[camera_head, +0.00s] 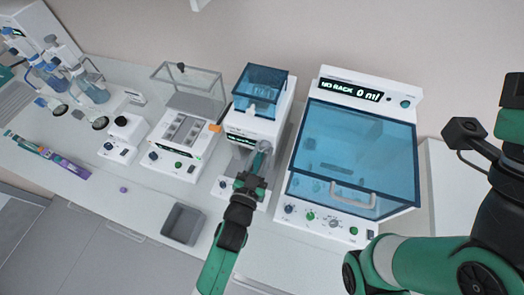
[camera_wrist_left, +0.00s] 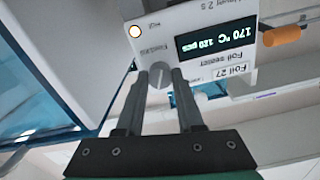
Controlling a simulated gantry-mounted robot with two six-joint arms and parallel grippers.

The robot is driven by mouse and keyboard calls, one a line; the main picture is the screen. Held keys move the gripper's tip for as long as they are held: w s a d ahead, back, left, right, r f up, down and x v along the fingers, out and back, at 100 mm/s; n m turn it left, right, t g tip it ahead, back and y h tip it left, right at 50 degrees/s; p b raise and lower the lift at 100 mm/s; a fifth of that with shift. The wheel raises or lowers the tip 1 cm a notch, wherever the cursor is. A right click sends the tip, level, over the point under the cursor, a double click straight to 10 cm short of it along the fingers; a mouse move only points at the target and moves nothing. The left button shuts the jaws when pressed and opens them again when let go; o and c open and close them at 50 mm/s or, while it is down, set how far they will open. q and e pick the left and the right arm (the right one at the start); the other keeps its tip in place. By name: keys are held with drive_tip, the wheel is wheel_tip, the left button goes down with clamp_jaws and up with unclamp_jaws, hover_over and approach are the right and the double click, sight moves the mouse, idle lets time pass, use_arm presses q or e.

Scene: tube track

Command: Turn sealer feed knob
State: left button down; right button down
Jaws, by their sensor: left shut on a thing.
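The foil sealer (camera_head: 255,125) is a white box with a blue clear top, at the centre of the bench. In the left wrist view its front panel (camera_wrist_left: 205,20) appears upside down, with a dark display (camera_wrist_left: 215,40) reading 170 °C and 120 pcs. My left gripper (camera_head: 262,148) reaches the sealer's front. In the left wrist view its fingers (camera_wrist_left: 160,75) are shut on a small round grey knob (camera_wrist_left: 159,76) on the panel. The fingers partly hide the knob. My right arm is at the right edge; its jaw state is unclear.
A large machine with a blue clear lid (camera_head: 350,150) stands close on the right. A white device with a clear cover (camera_head: 185,130) stands on the left. A grey bin (camera_head: 184,224) is at the bench front. An orange part (camera_wrist_left: 282,36) sticks out beside the sealer panel.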

use_arm(q)
drive_tip(key=m+p, duration=0.1)
drive_tip(key=m, duration=0.5)
drive_tip(key=shift+m, duration=0.3)
drive_tip(key=m, duration=0.6)
drive_tip(key=shift+p, duration=0.4)
drive_tip(key=c, duration=0.5)
unclamp_jaws()
drive_tip(key=shift+c, duration=0.2)
drive_tip(key=shift+s, duration=0.1)
drive_tip(key=p+v, duration=0.1)
drive_tip(key=v, duration=1)
drive_tip(key=shift+s+p, duration=0.15)
drive_tip(key=shift+p, duration=0.25)
drive_tip(key=shift+a, duration=0.25)
